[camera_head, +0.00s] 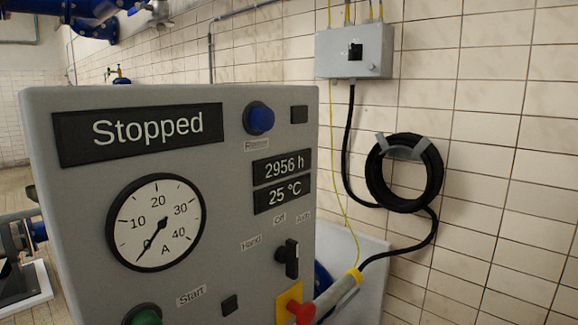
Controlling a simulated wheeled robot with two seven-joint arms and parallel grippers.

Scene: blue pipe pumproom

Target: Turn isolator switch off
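A grey box (376,62) is fixed on the tiled wall at the upper right. It carries a black rotary switch (355,51) on its front, which looks like the isolator switch; its markings are too small to read. A large grey control panel (225,210) stands nearer. It has a second black rotary switch (290,258) below the labels Hand, Off and Auto. Its display (148,131) reads "Stopped", and the ammeter (156,222) needle points near 0. Neither of my grippers is in view.
A coiled black cable (434,181) hangs on the wall below the box. A red button (301,311) on a yellow plate, a green Start button (143,315) and a blue button (259,118) are on the panel. The wall to the right is clear.

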